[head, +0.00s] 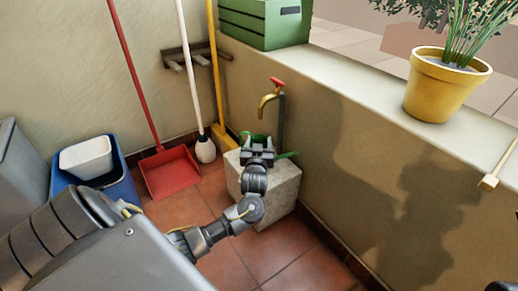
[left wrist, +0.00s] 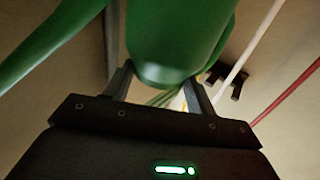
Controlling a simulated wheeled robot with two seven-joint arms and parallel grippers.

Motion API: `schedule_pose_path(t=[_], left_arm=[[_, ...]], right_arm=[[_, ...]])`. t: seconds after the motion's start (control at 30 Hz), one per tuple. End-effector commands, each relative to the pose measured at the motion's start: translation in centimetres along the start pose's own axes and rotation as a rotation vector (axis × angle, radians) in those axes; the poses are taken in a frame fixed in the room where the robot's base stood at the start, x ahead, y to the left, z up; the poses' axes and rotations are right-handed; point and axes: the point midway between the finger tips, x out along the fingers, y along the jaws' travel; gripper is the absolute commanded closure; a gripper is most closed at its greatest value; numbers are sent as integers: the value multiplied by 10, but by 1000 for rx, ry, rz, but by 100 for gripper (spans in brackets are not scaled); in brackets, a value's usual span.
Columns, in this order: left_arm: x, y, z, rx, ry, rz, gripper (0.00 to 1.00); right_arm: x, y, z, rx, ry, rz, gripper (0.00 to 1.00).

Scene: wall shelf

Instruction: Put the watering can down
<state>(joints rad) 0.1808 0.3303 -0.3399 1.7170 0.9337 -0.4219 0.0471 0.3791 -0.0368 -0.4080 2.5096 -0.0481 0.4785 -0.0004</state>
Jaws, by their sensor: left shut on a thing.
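The green watering can (head: 288,155) is mostly hidden behind my left gripper in the head view. Only bits of it show, including a thin part reaching to the right. In the left wrist view its green body (left wrist: 175,35) fills the upper middle, with a long arm of it reaching left. My left gripper (head: 258,142) is shut on the can, with a finger on each side of it in the wrist view. In the head view they are over the pale stone block (head: 284,190) below the tap. I cannot tell whether the can touches the block.
A brass tap (head: 268,100) with a red handle is on the wall just behind the can. A red dustpan (head: 172,175), white brush and yellow broom stand left. A blue bin (head: 122,185) is further left. A yellow pot (head: 440,90) and green crate (head: 262,25) sit on the ledge.

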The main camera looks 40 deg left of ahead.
Motion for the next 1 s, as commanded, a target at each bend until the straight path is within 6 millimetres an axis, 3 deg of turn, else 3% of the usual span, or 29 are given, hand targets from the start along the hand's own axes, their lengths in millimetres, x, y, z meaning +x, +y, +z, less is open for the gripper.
schedule_pose_path(t=[0.23, 0.27, 0.43, 0.77, 0.87, 1.0], left_arm=[[0, 0, 2, 1, -2, 0, 82], [0, 0, 3, 2, -3, 0, 41], [0, 0, 3, 1, -2, 0, 20], [-3, 0, 1, 0, -2, 1, 20], [-13, 1, 0, 0, -4, 3, 20], [-41, 1, -2, -1, -5, 2, 20]], right_arm=[[2, 1, 1, -2, 2, 4, 64], [2, 1, 1, -2, 2, 4, 64], [2, 1, 0, -2, 2, 4, 64], [4, 1, 1, -2, 4, 4, 64], [10, 2, 0, -1, 14, 3, 64], [-2, 2, 2, 0, -41, -8, 64]])
